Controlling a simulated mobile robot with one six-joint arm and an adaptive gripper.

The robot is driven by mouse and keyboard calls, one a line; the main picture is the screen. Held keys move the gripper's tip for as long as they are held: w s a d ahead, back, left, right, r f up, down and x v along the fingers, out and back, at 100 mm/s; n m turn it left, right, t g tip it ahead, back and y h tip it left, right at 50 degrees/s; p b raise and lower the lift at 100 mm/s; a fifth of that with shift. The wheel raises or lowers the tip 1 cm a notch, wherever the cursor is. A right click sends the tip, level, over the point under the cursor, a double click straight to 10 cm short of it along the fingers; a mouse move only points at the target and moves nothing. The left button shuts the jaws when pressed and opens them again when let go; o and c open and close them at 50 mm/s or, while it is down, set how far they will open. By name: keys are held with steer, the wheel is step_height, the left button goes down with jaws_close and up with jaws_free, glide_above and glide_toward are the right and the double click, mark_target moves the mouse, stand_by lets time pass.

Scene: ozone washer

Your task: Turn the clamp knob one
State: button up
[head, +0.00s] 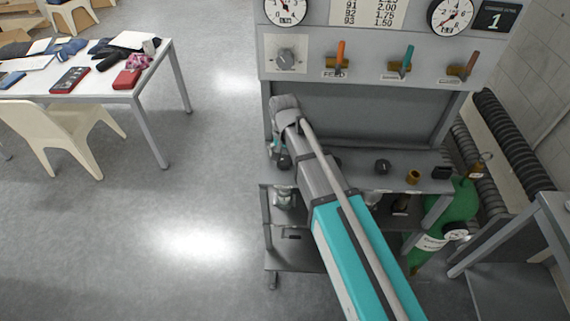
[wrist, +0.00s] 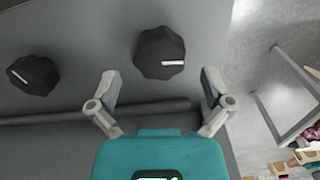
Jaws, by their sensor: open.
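In the wrist view, a black faceted knob (wrist: 160,53) with a white pointer mark sits ahead of my gripper (wrist: 159,76), roughly centred between the spread fingers and apart from them. A second similar black knob (wrist: 33,75) with a white mark lies to the left, outside the fingers. In the head view, dark knobs stand along the grey ledge, one (head: 284,162) at its left end and another (head: 382,166) farther right. My gripper is beside the left-end knob, largely hidden by my wrist. It is open and empty. No labels on these knobs are readable.
Above the ledge (head: 420,168) is a grey panel with gauges, a dial (head: 286,60) and several coloured levers (head: 340,55). A brass knob (head: 413,177) and green cylinder (head: 450,215) are right. A cluttered table (head: 100,92) and chair (head: 60,135) stand left; floor between is clear.

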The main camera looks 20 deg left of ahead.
steer(key=shift+f+b, duration=1)
steer(key=shift+f, duration=0.3)
steer(key=c, duration=1.1)
